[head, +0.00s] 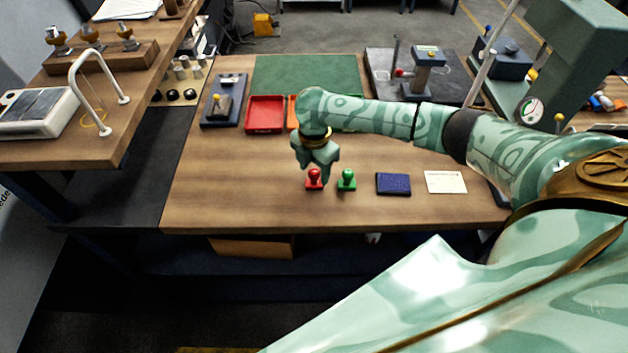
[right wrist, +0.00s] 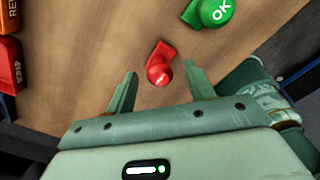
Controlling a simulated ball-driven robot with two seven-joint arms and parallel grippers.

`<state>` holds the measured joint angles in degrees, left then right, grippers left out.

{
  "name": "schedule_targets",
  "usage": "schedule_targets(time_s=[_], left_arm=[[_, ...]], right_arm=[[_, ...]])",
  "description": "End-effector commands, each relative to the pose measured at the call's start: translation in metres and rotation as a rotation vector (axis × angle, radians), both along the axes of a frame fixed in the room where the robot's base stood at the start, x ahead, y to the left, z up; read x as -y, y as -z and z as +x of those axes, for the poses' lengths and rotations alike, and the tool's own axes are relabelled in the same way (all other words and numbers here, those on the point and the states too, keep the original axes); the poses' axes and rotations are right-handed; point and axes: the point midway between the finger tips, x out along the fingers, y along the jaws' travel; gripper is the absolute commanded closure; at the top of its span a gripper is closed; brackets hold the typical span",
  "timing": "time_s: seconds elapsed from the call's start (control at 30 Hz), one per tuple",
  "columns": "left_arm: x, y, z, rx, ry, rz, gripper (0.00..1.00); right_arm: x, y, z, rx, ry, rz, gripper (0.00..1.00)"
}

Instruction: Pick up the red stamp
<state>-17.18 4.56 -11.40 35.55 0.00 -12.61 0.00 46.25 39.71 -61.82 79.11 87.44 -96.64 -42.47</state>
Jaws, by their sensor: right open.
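The red stamp (head: 314,179) stands on the wooden table near its front edge. It also shows in the right wrist view (right wrist: 160,66), between and just beyond the two fingertips. I cannot tell whether a finger touches the stamp. My left gripper is not in view.
A blue ink pad (head: 393,184) and a white card (head: 445,182) lie right of the stamps. A red tray (head: 265,114) and a green mat (head: 300,72) are farther back. The table left of the red stamp is clear.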

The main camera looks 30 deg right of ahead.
Motion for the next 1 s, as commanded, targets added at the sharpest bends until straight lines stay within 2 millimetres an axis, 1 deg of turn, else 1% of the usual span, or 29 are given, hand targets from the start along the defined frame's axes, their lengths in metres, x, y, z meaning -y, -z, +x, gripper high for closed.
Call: schedule_targets(time_s=[0.03, 0.13, 0.37, 0.4, 0.47, 0.5, 0.53, 0.57, 0.83, 0.93, 1.0], left_arm=[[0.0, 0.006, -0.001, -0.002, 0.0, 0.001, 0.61], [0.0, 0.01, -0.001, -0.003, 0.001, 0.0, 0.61], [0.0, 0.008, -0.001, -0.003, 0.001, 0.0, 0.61], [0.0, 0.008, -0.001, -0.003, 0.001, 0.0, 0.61], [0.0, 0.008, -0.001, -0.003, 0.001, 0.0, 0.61], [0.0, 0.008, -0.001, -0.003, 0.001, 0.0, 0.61], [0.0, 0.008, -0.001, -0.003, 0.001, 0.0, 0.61], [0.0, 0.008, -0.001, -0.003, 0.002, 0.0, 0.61], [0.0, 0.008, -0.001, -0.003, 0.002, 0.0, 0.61], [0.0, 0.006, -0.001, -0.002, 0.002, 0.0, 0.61], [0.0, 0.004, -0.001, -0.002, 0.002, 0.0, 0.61]], right_arm=[[0.0, 0.013, -0.001, -0.003, 0.001, 0.0, 0.46], [0.0, 0.026, -0.001, -0.002, -0.001, -0.001, 0.46], [0.0, 0.027, 0.0, 0.0, -0.001, -0.001, 0.46], [0.0, 0.027, 0.0, 0.0, -0.001, -0.001, 0.58], [0.0, 0.026, 0.0, 0.0, -0.001, -0.001, 0.74], [0.0, 0.026, 0.0, 0.0, -0.001, -0.001, 0.85], [0.0, 0.026, 0.0, 0.0, -0.001, -0.001, 0.94], [0.0, 0.026, 0.0, 0.0, -0.001, -0.001, 0.95], [0.0, 0.026, 0.0, 0.001, -0.001, -0.001, 0.95], [0.0, 0.021, 0.0, 0.001, -0.001, -0.001, 0.95], [0.0, 0.014, 0.0, 0.002, -0.001, 0.0, 0.95]])
